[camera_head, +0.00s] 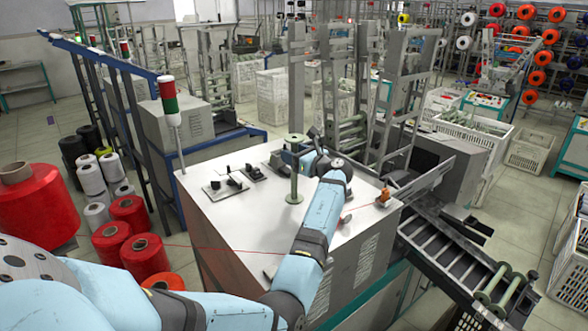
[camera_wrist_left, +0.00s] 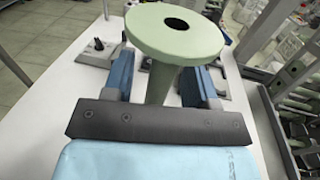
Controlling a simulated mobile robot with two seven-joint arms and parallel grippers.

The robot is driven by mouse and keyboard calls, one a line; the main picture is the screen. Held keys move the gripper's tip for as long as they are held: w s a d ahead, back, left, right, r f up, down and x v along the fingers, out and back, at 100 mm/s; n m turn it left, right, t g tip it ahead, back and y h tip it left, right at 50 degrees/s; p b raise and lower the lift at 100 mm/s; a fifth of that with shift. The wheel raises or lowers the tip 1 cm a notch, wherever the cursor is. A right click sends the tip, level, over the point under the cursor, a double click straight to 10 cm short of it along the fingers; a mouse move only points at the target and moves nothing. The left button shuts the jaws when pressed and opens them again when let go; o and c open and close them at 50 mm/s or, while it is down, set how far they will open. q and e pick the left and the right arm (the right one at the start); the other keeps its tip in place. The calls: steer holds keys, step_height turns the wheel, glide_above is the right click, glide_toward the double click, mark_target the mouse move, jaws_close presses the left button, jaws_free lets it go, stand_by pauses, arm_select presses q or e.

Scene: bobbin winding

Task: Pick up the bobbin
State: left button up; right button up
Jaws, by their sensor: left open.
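The pale green bobbin (camera_head: 294,184) stands upright on the white top of the machine (camera_head: 225,222), with a round flange at each end. In the left wrist view the bobbin's upper flange (camera_wrist_left: 175,35) with its dark centre hole is close to the camera. My left gripper (camera_head: 293,157) is open at the bobbin's upper stem, below the top flange. Its blue fingers (camera_wrist_left: 158,82) lie on either side of the stem in the left wrist view, with the stem between them. The flange hides part of the fingers and stem. My right gripper is not in view.
Small black fittings (camera_head: 235,181) sit on the machine top left of the bobbin, and an orange piece (camera_head: 383,197) sits at its right. A roller chute (camera_head: 450,250) holds more green bobbins (camera_head: 497,290) at lower right. Large red spools (camera_head: 145,257) stand at left.

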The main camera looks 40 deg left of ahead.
arm_select(q)
steer(key=shift+d, duration=0.1)
steer(key=shift+c, duration=1)
jaws_close()
